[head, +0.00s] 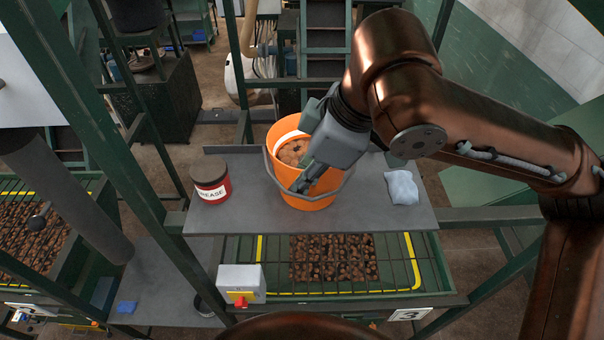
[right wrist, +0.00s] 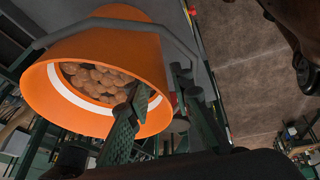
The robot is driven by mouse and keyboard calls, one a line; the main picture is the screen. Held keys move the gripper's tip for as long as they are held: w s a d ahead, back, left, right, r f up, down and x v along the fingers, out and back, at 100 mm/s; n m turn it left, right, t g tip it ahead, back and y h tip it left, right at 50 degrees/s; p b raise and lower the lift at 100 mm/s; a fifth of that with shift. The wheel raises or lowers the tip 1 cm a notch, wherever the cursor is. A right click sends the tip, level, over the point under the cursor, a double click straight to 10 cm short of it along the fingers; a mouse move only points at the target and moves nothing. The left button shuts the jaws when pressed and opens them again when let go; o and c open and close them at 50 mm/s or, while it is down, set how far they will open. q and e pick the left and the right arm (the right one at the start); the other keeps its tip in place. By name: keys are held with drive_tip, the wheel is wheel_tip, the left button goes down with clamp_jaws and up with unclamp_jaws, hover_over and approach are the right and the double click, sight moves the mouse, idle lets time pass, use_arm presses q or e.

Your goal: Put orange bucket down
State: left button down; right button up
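The orange bucket (head: 292,172) has a white band inside its rim and holds brown round lumps. It appears to stand upright on a grey shelf (head: 235,222). Its grey handle (head: 335,190) hangs down over the near side. My right gripper (head: 305,181) is at the bucket's near right side, by the handle, and hides part of the rim. In the right wrist view its two green fingers (right wrist: 158,102) are apart, one in front of the bucket's mouth (right wrist: 95,82). I cannot tell whether they touch the bucket. My left gripper is not in view.
A red grease tin (head: 210,186) stands left of the bucket and a pale cloth (head: 402,187) lies to its right. Green frame posts (head: 125,165) rise at the left. Below the shelf are a grated bin of brown lumps (head: 333,258) and a switch box (head: 241,283).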

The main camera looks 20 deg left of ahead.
drive_tip(key=b+v, duration=0.2)
drive_tip(key=v, duration=1)
drive_tip(key=shift+b, duration=0.4)
